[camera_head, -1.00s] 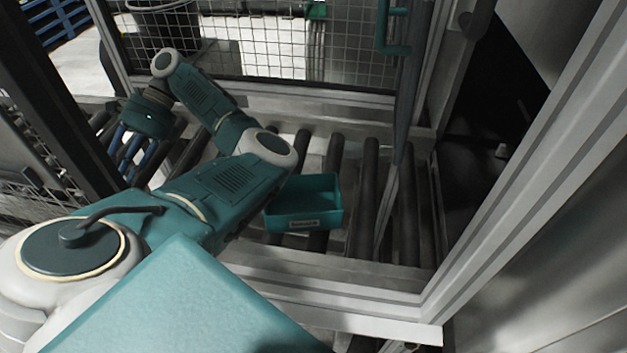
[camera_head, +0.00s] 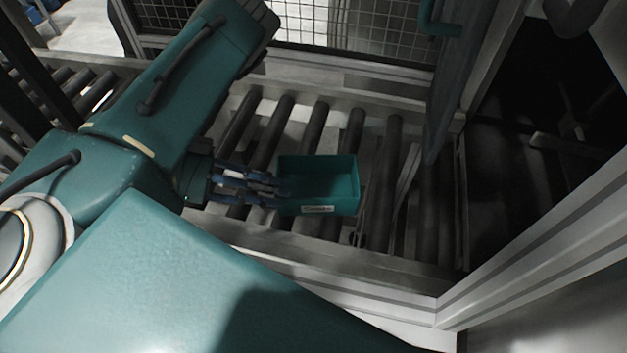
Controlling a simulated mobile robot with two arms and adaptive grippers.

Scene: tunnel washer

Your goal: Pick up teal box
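The teal box (camera_head: 340,187) is an open-topped bin with a white label on its front. It sits upright on the roller conveyor in the head view. My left gripper (camera_head: 280,190) reaches in from the left, with its dark fingers at the box's left wall. I cannot tell whether the fingers touch the wall or whether they are parted around it. The box still rests on the rollers. My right gripper is not in view.
The dark rollers (camera_head: 382,185) run between a front metal rail (camera_head: 330,258) and a back rail. A wire mesh fence (camera_head: 345,45) stands behind. A pale metal frame post (camera_head: 530,235) and a dark opening are at the right.

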